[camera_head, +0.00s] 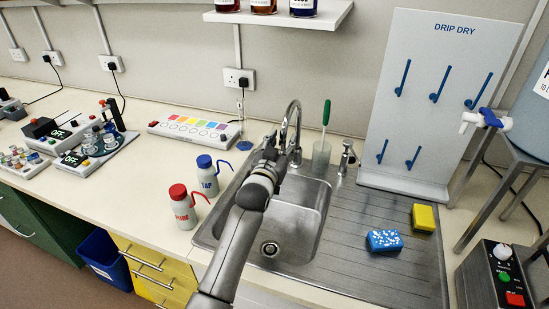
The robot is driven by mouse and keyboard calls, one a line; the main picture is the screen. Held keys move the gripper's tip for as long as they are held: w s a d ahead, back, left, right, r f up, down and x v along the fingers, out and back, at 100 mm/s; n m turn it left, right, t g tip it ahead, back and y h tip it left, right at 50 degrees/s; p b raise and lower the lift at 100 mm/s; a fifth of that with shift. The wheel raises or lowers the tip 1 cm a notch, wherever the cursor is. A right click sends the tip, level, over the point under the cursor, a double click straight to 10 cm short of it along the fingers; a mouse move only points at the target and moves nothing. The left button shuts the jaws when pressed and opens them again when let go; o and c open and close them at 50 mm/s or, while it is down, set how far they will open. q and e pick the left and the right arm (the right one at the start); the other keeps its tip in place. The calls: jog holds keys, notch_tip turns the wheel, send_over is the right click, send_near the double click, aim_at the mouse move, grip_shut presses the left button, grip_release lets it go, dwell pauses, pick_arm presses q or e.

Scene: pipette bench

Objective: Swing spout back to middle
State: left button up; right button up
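The chrome gooseneck spout (297,112) rises at the back edge of the steel sink (318,205). Its arch bends to the left and forward, and its outlet end comes down beside my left gripper. My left gripper (271,142) is at the back left of the sink basin, close to the spout's lower end. My own wrist and arm cover most of the gripper, so I cannot tell whether its fingers are open or touch the spout. My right gripper is not in view.
Red-capped (181,207) and blue-capped (207,176) wash bottles stand left of the sink. A cup with a green-handled brush (325,130) and a small chrome fitting (346,158) stand behind it. Blue (384,241) and yellow (423,217) sponges lie on the drainer, below the drip-dry board (420,120).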

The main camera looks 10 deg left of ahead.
pick_arm(q)
jog(key=s, duration=1)
jog(key=shift+a, duration=0.35)
jog(key=shift+s, duration=0.1)
